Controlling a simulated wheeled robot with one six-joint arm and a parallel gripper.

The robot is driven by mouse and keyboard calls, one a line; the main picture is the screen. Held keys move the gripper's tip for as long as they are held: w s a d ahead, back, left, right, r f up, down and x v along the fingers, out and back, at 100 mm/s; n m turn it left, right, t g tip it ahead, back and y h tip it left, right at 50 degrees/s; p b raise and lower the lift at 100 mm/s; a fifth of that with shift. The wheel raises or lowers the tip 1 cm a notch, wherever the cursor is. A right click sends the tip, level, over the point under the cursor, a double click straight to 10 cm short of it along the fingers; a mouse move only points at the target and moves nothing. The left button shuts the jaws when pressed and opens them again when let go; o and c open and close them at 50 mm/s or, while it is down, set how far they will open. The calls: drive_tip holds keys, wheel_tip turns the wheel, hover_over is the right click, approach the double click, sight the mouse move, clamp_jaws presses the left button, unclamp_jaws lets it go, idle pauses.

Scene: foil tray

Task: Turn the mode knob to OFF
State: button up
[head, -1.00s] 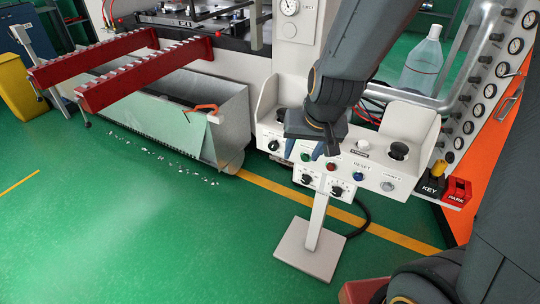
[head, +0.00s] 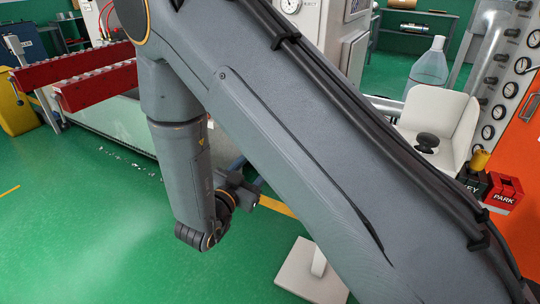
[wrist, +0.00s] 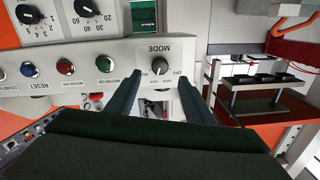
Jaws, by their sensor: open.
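In the wrist view the control panel appears upside down. The black mode knob (wrist: 160,66) sits on its pale face near the MODE lettering, with an OFF label to its right. Its exact pointer direction is too small to tell. My gripper (wrist: 159,82) is open, with one dark finger on the left of the knob and one on the right. The knob shows in the gap between them; I cannot tell whether either finger touches it. In the head view my arm hides the knob and most of the panel, and only part of my gripper shows.
Larger numbered dials (wrist: 87,7) are above.

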drive_tip(key=x, duration=0.7)
drive_tip(key=shift+w+d, duration=0.2)
drive_tip(key=shift+w, duration=0.05)
drive_tip(key=c, duration=1)
